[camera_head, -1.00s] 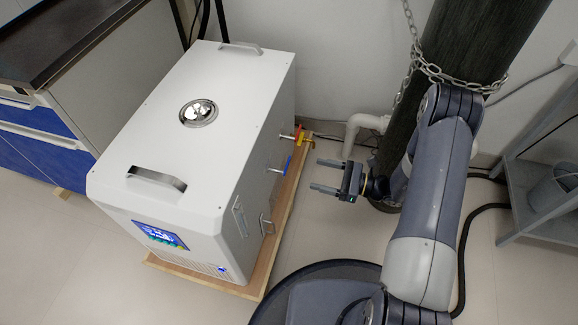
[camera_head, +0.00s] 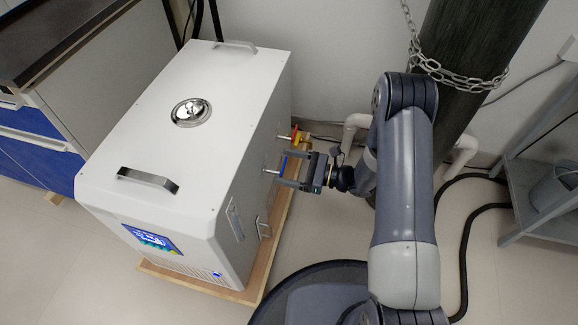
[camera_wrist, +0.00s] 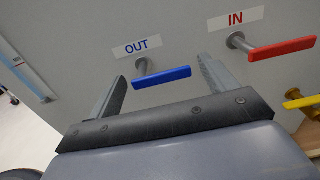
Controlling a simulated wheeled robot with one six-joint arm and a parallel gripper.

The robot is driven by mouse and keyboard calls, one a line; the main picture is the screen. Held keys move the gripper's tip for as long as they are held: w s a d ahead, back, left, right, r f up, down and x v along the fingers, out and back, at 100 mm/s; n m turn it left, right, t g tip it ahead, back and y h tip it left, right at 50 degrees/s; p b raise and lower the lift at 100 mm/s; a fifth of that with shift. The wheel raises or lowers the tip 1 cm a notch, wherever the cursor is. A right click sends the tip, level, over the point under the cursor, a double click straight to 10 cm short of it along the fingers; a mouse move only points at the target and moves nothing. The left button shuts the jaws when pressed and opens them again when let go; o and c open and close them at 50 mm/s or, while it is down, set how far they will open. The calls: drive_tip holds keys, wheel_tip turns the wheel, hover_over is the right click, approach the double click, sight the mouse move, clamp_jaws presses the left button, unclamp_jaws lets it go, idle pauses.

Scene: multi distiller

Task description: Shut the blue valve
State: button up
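The blue valve handle (camera_wrist: 162,78) sits under the "OUT" label in the wrist view, on a short metal stem from the white machine's side. It lies nearly level across the picture. In the head view the blue valve (camera_head: 282,166) shows at the machine's right side. My gripper (camera_head: 279,167) is open, with its fingers pointing at the machine on either side of the blue handle. In the wrist view the two fingers of my gripper (camera_wrist: 160,85) stand apart, left and right of the handle. I see no clear contact.
A red valve handle (camera_wrist: 282,50) under the "IN" label is to the right, with a yellow fitting (camera_wrist: 305,101) below it. The white machine (camera_head: 190,130) stands on a wooden base (camera_head: 200,287). A dark chained cylinder (camera_head: 470,60) and pipes stand behind my arm.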

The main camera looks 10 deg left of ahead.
drive_tip(key=c, duration=0.9)
drive_tip(key=shift+o, duration=0.2)
drive_tip(key=shift+m, duration=0.3)
drive_tip(key=shift+s+a+f+m+p, duration=0.1)
drive_tip(key=shift+s+f+m+p, duration=0.55)
drive_tip(key=shift+m, duration=2.2)
drive_tip(key=shift+s+f+m+p, duration=0.1)
drive_tip(key=shift+f+m+p, duration=0.55)
drive_tip(key=shift+m, duration=2.25)
drive_tip(key=shift+s+a+f+m+p, duration=0.2)
drive_tip(key=shift+m+p, duration=0.9)
drive_tip(key=shift+m, duration=1.75)
drive_tip(key=shift+s+d, duration=0.15)
drive_tip(key=o, duration=1)
